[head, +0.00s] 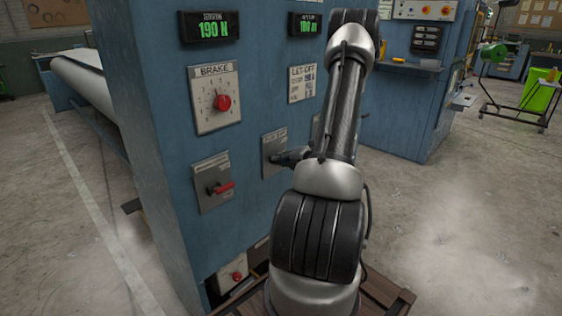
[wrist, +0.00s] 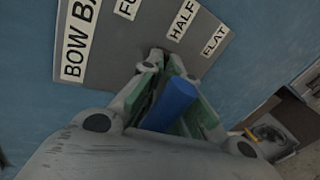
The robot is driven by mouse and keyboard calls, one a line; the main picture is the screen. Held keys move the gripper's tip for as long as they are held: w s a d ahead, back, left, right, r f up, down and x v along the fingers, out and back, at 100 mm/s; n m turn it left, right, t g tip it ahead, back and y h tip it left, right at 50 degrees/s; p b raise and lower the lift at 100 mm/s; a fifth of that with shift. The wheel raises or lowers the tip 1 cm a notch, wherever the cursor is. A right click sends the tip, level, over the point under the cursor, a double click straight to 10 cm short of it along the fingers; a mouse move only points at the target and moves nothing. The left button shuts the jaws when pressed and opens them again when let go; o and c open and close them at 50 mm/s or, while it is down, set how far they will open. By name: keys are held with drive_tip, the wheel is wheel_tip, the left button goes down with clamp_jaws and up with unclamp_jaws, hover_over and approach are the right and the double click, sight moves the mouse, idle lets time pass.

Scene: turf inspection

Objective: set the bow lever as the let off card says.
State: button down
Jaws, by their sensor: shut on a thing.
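The bow lever has a blue handle (wrist: 172,104), seen between the green-padded jaws in the wrist view. My gripper (wrist: 167,60) is shut on it. Behind it is the grey bow plate (wrist: 118,58), with marks for FULL, HALF and FLAT; the first is partly cut off. The jaws hide the lever's pivot, so I cannot tell which mark it points at. In the head view my gripper (head: 292,157) is at the bow plate (head: 270,144) on the blue cabinet. The let-off card (head: 301,84) is above it, partly behind my arm; its small lines are unreadable here.
A brake dial (head: 214,98) with a red knob and a plate with a red lever (head: 221,188) are left of the bow plate. Two green-lit displays, one reading 190 N (head: 212,28), are above. Floor at right is open.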

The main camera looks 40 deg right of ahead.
drive_tip(key=shift+w+r+g, duration=0.15)
drive_tip(key=shift+r+g, duration=0.1)
drive_tip(key=shift+g, duration=0.85)
drive_tip(key=c, duration=1.5)
unclamp_jaws()
drive_tip(key=shift+d, duration=0.1)
drive_tip(key=shift+r, duration=0.1)
drive_tip(key=v, duration=1.2)
